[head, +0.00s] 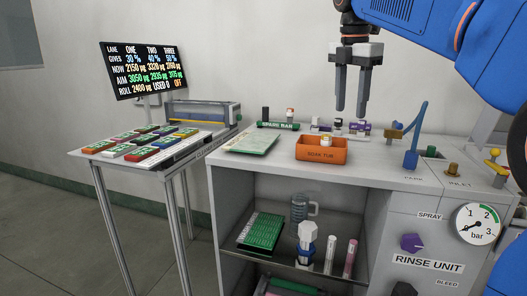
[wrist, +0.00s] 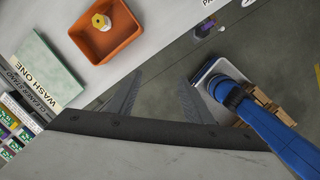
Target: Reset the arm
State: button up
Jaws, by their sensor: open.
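My gripper (head: 352,92) hangs from the blue arm, fingers pointing down and apart, above the white counter (head: 385,170) in the head view. It is open, with nothing between its fingers. The wrist view also shows my gripper (wrist: 155,100) with its two dark fingers spread. The orange soak tub (head: 320,153) is below it and a little left on the counter, apart from the fingers. The tub holds a white and yellow piece, which the wrist view shows inside the tub (wrist: 122,45) as a hexagonal nut-like shape.
A green-white board (head: 252,141) lies left of the tub. A blue hooked stand (head: 411,158) and brass fittings stand on the right, above the rinse unit's gauge (head: 478,223). A rack (head: 278,125) and purple-based holders line the back. A side table (head: 93,153) holds several coloured packs.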

jog(key=s+d+f+m+t, duration=0.1)
jog(key=s+d+f+m, duration=0.2)
jog(key=s+f+m, duration=0.8)
jog(key=s+d+f+m+t, duration=0.2)
jog(key=s+f+m, duration=1)
jog(key=s+f, duration=0.6)
notch_tip(320, 180, down, 7)
jog(key=shift+d+f+m+y, duration=0.2)
jog(key=shift+d+m+y, duration=0.15)
jog(key=shift+d, duration=0.55)
